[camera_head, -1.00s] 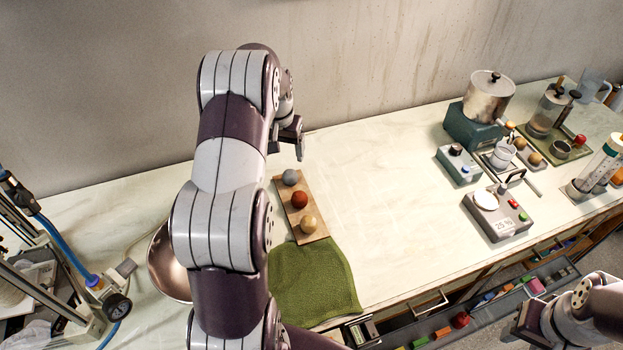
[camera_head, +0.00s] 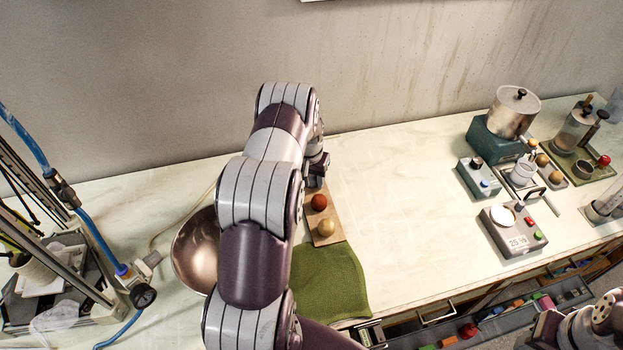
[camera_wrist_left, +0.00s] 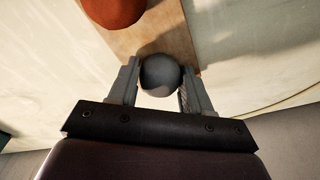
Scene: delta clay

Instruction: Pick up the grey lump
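The grey lump (camera_wrist_left: 160,74) is a round ball at the end of a wooden board (camera_wrist_left: 175,35), seen in the left wrist view. My left gripper (camera_wrist_left: 160,80) has its two fingers apart, one on each side of the lump, with little or no gap; firm contact is not clear. In the head view the left gripper (camera_head: 318,178) is low over the board's far end (camera_head: 332,220), and my arm and gripper hide the grey lump. My right gripper (camera_head: 545,330) is only partly in view at the bottom right, away from the lump.
A red-brown ball (camera_head: 319,202) and a tan ball (camera_head: 326,226) sit on the board near the lump. A green cloth (camera_head: 330,285) and a copper bowl (camera_head: 195,255) lie close by. The table to the right (camera_head: 410,210) is clear up to the scale (camera_head: 512,230).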

